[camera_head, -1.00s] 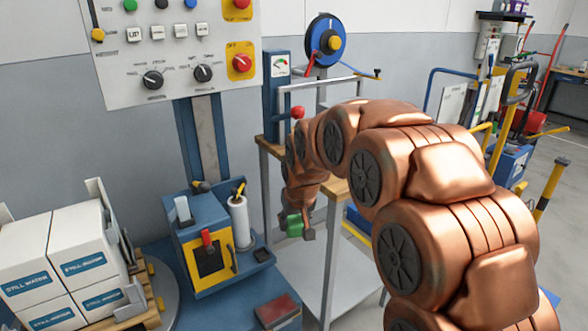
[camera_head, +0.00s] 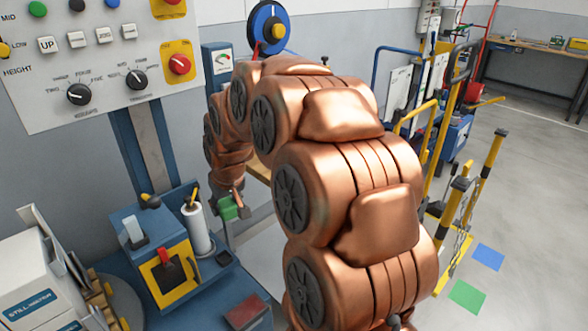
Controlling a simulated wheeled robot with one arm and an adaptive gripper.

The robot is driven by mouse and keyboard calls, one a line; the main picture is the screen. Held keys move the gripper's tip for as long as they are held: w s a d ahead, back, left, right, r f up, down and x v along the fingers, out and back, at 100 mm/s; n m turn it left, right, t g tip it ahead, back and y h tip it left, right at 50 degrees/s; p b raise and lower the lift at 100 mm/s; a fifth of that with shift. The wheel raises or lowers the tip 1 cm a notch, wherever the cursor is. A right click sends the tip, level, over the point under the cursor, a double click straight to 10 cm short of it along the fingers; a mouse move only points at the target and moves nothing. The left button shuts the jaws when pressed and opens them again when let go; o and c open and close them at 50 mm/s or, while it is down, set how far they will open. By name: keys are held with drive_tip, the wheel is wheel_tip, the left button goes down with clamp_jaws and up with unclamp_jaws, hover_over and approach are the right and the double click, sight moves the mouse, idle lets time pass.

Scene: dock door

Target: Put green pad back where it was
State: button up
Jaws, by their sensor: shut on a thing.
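My gripper (camera_head: 233,210) hangs at the end of my copper arm, left of centre, and is shut on a small green pad (camera_head: 227,208). The pad is held in the air in front of the wall, right of the paper roll on the blue machine. The fingers are small in the view and partly hide the pad.
A blue and yellow machine (camera_head: 165,270) with a white roll (camera_head: 197,228) stands left of my gripper. A dark red block (camera_head: 246,312) lies on the blue surface. White boxes (camera_head: 30,285) stand at left. A blue square (camera_head: 488,257) and a green square (camera_head: 467,296) lie on open floor.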

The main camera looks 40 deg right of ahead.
drive_tip(key=s+d+r+m+h+p, duration=0.1)
drive_tip(key=s+d+r+p, duration=0.25)
drive_tip(key=s+d, duration=0.4)
drive_tip(key=s+d+r+m+p, duration=0.2)
drive_tip(key=s+d+r+p, duration=0.15)
drive_tip(key=s+d, duration=0.35)
drive_tip(key=w+d+p, duration=0.1)
drive_tip(key=w+d, duration=0.1)
drive_tip(key=w, duration=0.1)
drive_tip(key=w+d+f+p, duration=0.1)
drive_tip(key=w+d+p, duration=0.1)
drive_tip(key=w+d, duration=0.1)
drive_tip(key=w+d+p, duration=0.1)
drive_tip(key=w+d, duration=0.1)
drive_tip(key=w, duration=0.3)
drive_tip(key=shift+w+d+f, duration=0.2)
drive_tip(key=shift+w+f, duration=0.05)
drive_tip(key=shift+f, duration=0.1)
drive_tip(key=shift+w+f+p, duration=0.1)
drive_tip(key=shift+p, duration=0.2)
wheel_tip(320, 180, down, 3)
drive_tip(key=shift+r+p, duration=0.1)
drive_tip(key=shift+p, duration=0.5)
drive_tip(key=shift+f, duration=0.3)
drive_tip(key=shift+f, duration=0.15)
drive_tip(key=o, duration=1.1)
